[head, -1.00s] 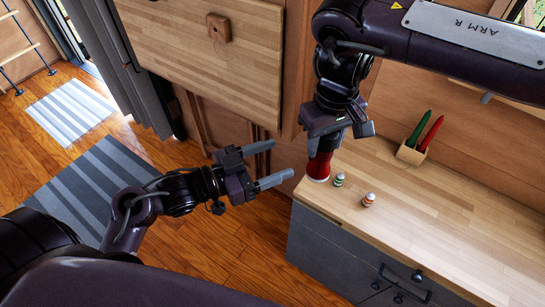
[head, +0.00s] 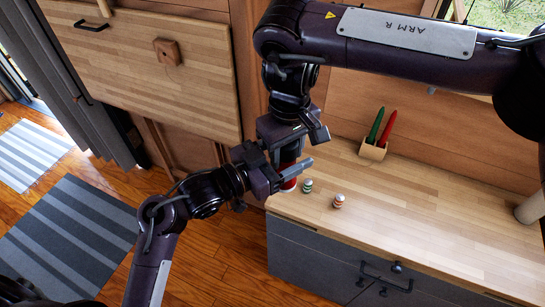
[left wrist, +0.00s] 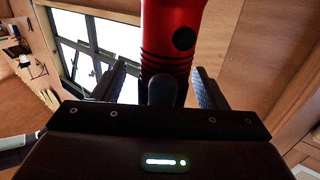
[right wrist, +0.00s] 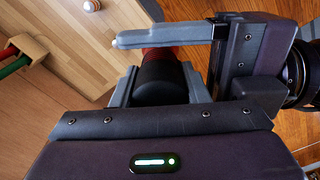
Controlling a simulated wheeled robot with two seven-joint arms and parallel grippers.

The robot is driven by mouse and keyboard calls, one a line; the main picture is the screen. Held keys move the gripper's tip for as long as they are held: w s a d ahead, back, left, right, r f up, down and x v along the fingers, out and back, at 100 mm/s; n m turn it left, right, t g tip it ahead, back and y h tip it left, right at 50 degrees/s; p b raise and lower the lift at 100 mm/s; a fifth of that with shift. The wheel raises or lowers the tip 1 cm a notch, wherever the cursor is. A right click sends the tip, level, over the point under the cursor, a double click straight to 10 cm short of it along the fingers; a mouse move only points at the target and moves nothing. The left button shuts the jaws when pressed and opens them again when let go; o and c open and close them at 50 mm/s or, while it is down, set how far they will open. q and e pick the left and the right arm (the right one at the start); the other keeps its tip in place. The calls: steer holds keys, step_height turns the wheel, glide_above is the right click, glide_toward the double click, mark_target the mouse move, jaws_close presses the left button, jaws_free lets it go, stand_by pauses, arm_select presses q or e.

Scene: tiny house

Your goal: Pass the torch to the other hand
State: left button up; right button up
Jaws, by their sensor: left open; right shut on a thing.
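The torch (head: 289,184) is red with a dark section and points down at the counter's left edge. My right gripper (head: 289,143) is shut on its dark part from above; the right wrist view shows this black part (right wrist: 162,80) between the fingers. My left gripper (head: 295,172) comes in from the left and is open. In the left wrist view the torch's red body (left wrist: 174,30) stands between the left fingers (left wrist: 161,85), which lie on both sides of it. In the head view the left gripper hides part of the torch.
A wooden holder (head: 373,151) with a green and a red item stands further back. The counter's right part is mostly clear.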

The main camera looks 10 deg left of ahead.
arm_select(q)
steer(key=shift+w+d, duration=0.15)
steer(key=c, duration=0.9)
steer(key=shift+c, duration=1.2)
arm_select(e)
steer(key=o, duration=0.9)
steer(key=shift+c, duration=0.2)
steer(key=o, duration=0.5)
steer(key=shift+o, duration=0.2)
